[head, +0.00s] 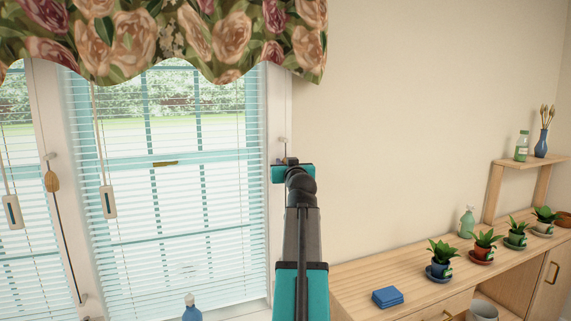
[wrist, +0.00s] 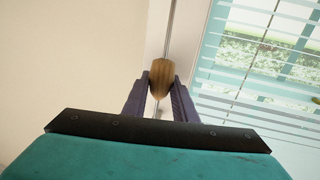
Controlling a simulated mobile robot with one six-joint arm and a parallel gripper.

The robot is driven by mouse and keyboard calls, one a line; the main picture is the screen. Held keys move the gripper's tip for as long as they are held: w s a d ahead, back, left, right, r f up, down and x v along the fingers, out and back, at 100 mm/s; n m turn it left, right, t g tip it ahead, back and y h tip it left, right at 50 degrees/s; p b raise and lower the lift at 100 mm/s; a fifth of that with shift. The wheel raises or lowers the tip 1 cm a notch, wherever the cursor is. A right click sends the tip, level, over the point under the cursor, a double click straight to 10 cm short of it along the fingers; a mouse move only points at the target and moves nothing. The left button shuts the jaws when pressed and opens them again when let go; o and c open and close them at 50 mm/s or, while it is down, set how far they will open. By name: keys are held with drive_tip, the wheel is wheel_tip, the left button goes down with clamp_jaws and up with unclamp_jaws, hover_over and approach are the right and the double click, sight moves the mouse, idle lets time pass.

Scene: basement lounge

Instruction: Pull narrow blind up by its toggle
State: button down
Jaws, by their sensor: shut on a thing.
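My gripper (wrist: 160,80) is shut on a brown wooden toggle (wrist: 160,68). The toggle hangs on a thin cord (wrist: 173,25) that runs up beside the white window frame. In the head view my gripper (head: 291,163) is at the frame's right edge, and the toggle is hidden behind it. A lowered white slatted blind (head: 180,235) hangs left of my gripper, and it also shows in the wrist view (wrist: 262,75). Another lowered blind (head: 18,250) is cut off at the left edge. I cannot tell which is the narrow one.
A second wooden toggle (head: 52,182) hangs on a cord between the blinds. A floral valance (head: 210,40) covers the window top. A blue bottle (head: 191,308) stands below. The wall above is bare.

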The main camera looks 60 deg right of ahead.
wheel_tip(320, 180, down, 34)
drive_tip(key=b, duration=2.5)
drive_tip(key=shift+r+b, duration=0.25)
drive_tip(key=shift+b, duration=0.1)
drive_tip(key=shift+f, duration=0.1)
drive_tip(key=c, duration=1.4)
unclamp_jaws()
drive_tip(key=shift+s+a, duration=0.1)
drive_tip(key=b+v, duration=0.7)
drive_tip(key=v, duration=0.6)
drive_tip(key=shift+s, duration=0.2)
